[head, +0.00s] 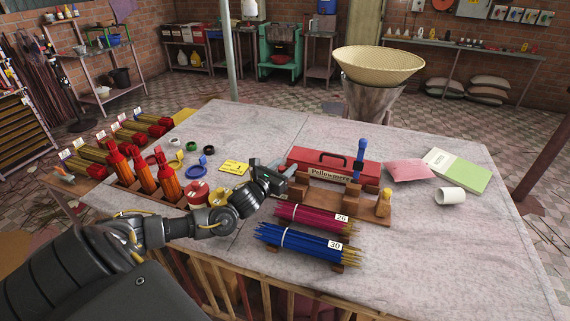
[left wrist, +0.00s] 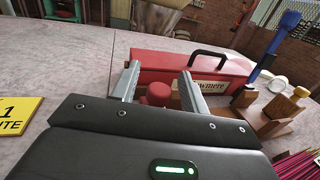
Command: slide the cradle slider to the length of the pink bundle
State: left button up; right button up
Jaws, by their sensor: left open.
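The wooden cradle (head: 345,205) stands in front of a red toolbox, with upright blocks and a blue-handled upright part (head: 360,158); its right part also shows in the left wrist view (left wrist: 272,122). The pink bundle (head: 308,217), tagged 26, lies in front of the cradle, tied with a white band. My left gripper (head: 285,170) is at the cradle's left end. In the left wrist view its fingers (left wrist: 160,80) are open, with a red round knob (left wrist: 157,94) showing between them. I cannot tell whether they touch it. My gripper hides the cradle's left end. My right gripper is not in view.
A blue bundle (head: 305,242), tagged 30, lies nearer the front edge. The red toolbox (head: 338,165) stands close behind the cradle. Red-orange extruders (head: 167,178) stand left, near my forearm. A white cup (head: 451,196) lies right. The table's right front is clear.

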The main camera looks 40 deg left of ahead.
pick_arm(q)
jog(key=shift+w, duration=0.5)
jog(key=shift+c, duration=0.3)
grip_shut()
jog(key=shift+w+d, duration=0.3)
jog(key=shift+d, duration=0.6)
jog(key=shift+o, duration=0.3)
grip_release()
jog(key=shift+s+f, duration=0.1)
jog(key=shift+s, duration=0.2)
jog(key=s, duration=0.3)
jog(key=s+b, duration=0.1)
jog(key=s, duration=0.5)
jog(key=shift+s+d+b, duration=0.3)
jog(key=shift+d+b, duration=0.05)
jog(key=shift+b, duration=0.05)
jog(key=shift+s, duration=0.35)
